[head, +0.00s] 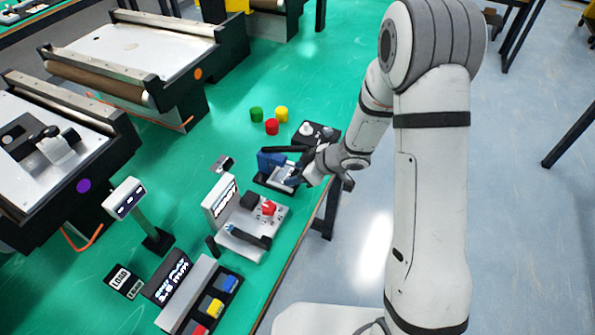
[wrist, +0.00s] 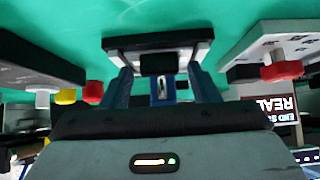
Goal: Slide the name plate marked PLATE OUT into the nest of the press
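My gripper (head: 298,176) is low at the near edge of the green table, beside a small black and blue fixture (head: 270,160) with a light grey top. In the wrist view my gripper (wrist: 160,75) has its two blue-grey fingers apart. A black block (wrist: 158,64) on a black and grey base shows between them, with gaps on both sides. A small bright part is below the block; I cannot tell what it is. No marking PLATE OUT is readable, so I cannot tell which thing is the name plate or which is the press. The gripper hides part of the fixture.
A white device (head: 220,203) with a display and red knob stands left of the fixture. A black base with round knobs (head: 318,132) is just behind. Green, yellow and red cylinders (head: 272,126) stand farther back. A tray of coloured blocks (head: 215,306) is in front; conveyors stand left.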

